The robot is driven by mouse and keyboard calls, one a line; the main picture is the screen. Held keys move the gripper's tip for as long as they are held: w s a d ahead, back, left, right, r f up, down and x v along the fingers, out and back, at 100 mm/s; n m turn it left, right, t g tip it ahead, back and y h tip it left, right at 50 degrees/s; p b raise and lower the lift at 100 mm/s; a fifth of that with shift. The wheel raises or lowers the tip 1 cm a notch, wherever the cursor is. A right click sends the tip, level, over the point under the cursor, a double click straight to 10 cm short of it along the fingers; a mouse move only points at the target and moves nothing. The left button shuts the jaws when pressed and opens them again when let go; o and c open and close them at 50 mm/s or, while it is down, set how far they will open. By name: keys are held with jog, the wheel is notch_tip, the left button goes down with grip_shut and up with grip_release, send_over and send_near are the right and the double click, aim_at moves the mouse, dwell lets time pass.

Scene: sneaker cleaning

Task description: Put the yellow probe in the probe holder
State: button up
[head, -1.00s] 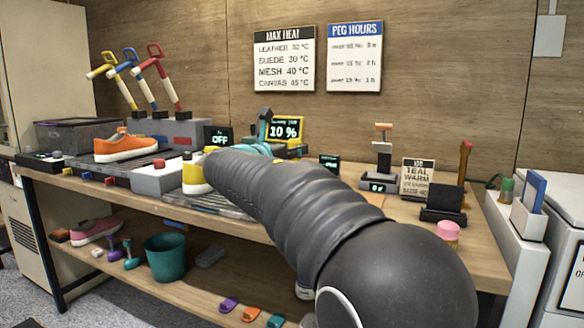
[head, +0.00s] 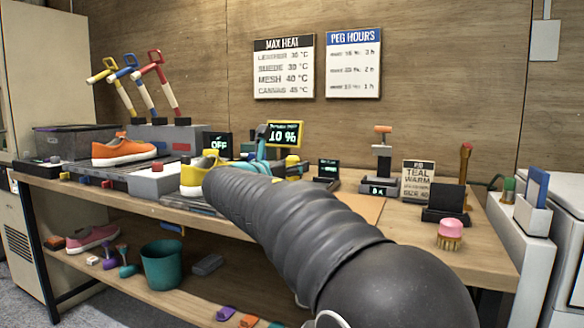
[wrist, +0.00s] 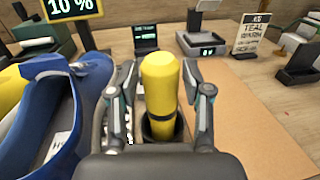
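The yellow probe (wrist: 160,88) stands nearly upright between my fingers in the wrist view. A dark round cup, which looks like the probe holder (wrist: 163,128), surrounds its lower part; how deep it sits is hidden. My gripper (wrist: 160,72) has one finger on each side of the probe. The fingers look spread, with narrow gaps beside the probe. In the head view my dark arm hides my gripper and most of this spot; a small yellow piece (head: 292,160) shows beyond the arm.
A blue shoe (wrist: 62,125) is close left of my gripper. A 10 % display (head: 284,134) stands behind. A brown mat (wrist: 255,115) lies clear to the right. A scale-like stand (head: 382,185), a teal-warm sign (head: 418,180) and a pink brush (head: 450,233) are farther right.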

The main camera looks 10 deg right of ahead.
jog(key=shift+r, duration=0.1)
jog(key=v, duration=1.2)
jog(key=shift+r, duration=0.1)
